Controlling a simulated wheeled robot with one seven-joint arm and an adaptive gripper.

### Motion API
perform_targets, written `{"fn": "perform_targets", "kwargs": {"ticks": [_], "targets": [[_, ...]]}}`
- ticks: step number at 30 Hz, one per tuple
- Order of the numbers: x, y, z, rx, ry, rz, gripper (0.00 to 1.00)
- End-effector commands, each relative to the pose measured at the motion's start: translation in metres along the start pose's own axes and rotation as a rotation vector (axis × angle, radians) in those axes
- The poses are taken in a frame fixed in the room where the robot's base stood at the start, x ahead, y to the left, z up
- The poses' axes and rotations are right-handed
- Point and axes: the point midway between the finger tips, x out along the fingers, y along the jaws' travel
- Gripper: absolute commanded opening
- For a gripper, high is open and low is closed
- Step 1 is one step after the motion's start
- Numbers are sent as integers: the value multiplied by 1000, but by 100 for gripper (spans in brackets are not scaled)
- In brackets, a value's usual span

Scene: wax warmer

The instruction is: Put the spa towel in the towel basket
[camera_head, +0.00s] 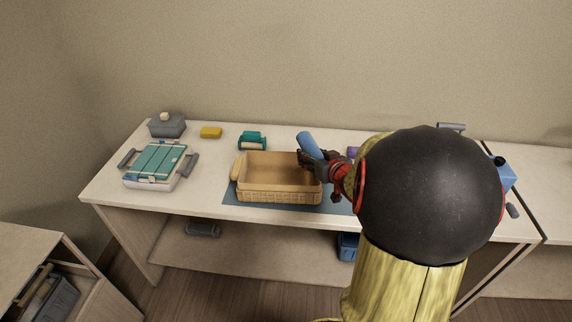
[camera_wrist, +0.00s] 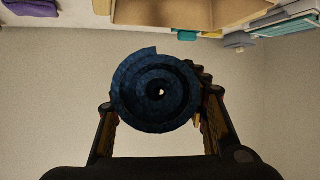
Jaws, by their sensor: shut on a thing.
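The spa towel is a blue roll (camera_head: 310,144), seen end-on as a dark blue spiral in the wrist view (camera_wrist: 156,92). My gripper (camera_head: 310,160) is shut on it, with a finger on either side of the roll in the wrist view (camera_wrist: 158,100). The towel is tilted and appears near the upper right edge of the towel basket (camera_head: 278,197). The basket is a tan, open rectangular box, and its visible inside looks empty. It also shows at the top of the wrist view (camera_wrist: 190,14). My arm hides the table to the right.
The basket stands on a blue mat (camera_head: 230,197). A teal-and-white item (camera_head: 252,141) lies behind it. A tray with teal strips (camera_head: 155,165), a grey lidded box (camera_head: 167,127) and a yellow block (camera_head: 211,132) are at left. A purple item (camera_head: 352,152) lies right of the towel.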

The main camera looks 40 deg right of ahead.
Motion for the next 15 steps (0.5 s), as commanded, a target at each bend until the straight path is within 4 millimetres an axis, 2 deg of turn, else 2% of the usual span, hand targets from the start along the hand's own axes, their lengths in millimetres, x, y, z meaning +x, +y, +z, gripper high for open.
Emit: {"fn": "perform_targets", "kwargs": {"ticks": [8,11,15], "targets": [[7,-4,1,-1,1,-2,12],[23,-12,4,-3,2,-5,12],[55,-27,8,-2,1,-5,13]]}}
